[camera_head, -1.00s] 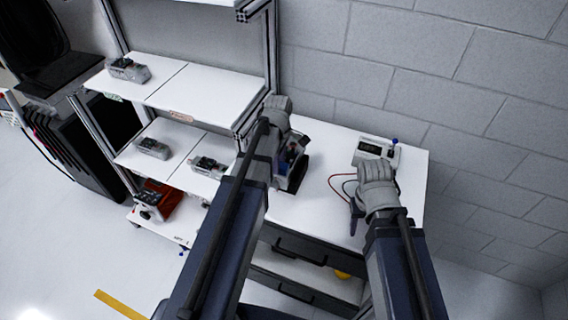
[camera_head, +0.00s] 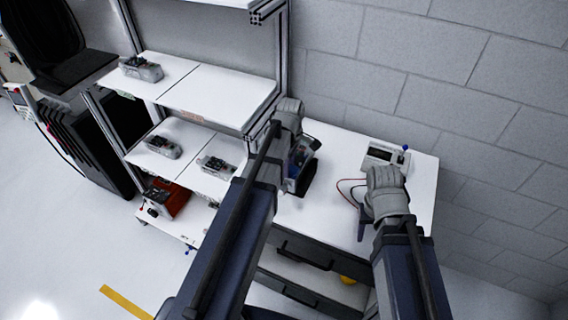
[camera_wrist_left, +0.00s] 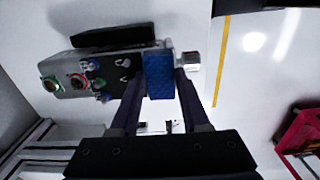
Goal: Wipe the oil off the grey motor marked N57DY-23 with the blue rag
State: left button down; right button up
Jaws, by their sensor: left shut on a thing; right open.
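In the left wrist view, a blue textured piece, which looks like the blue rag (camera_wrist_left: 159,84), sits between the fingers of my left gripper (camera_wrist_left: 160,72). The gripper is shut on it. A grey motor (camera_wrist_left: 68,87) with several round connectors lies right beside the rag, with a metal knob (camera_wrist_left: 190,60) on the rag's other side. Whether rag and motor touch is unclear. No marking or oil is legible. In the head view, a dark, partly blue thing (camera_head: 303,150) shows by my left wrist, half hidden by the arm. My right gripper (camera_head: 362,220) is open over the table's right part.
Similar grey devices stand on the shelves, one on the upper board (camera_head: 142,68) and two lower (camera_head: 163,147), (camera_head: 216,167). A white meter (camera_head: 384,156) with red and black leads is at the table's back right. A red box (camera_head: 168,200) sits low on the left. The table's front middle is clear.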

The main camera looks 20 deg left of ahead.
aim_at(294, 169)
pick_arm(q)
jog(key=shift+d, duration=0.8)
jog(key=shift+r, duration=0.1)
notch_tip(294, 169, up, 6)
jog(key=p, duration=0.6)
notch_tip(294, 169, up, 3)
jog(key=p, duration=0.3)
jog(key=shift+s, duration=0.1)
dwell(0.3)
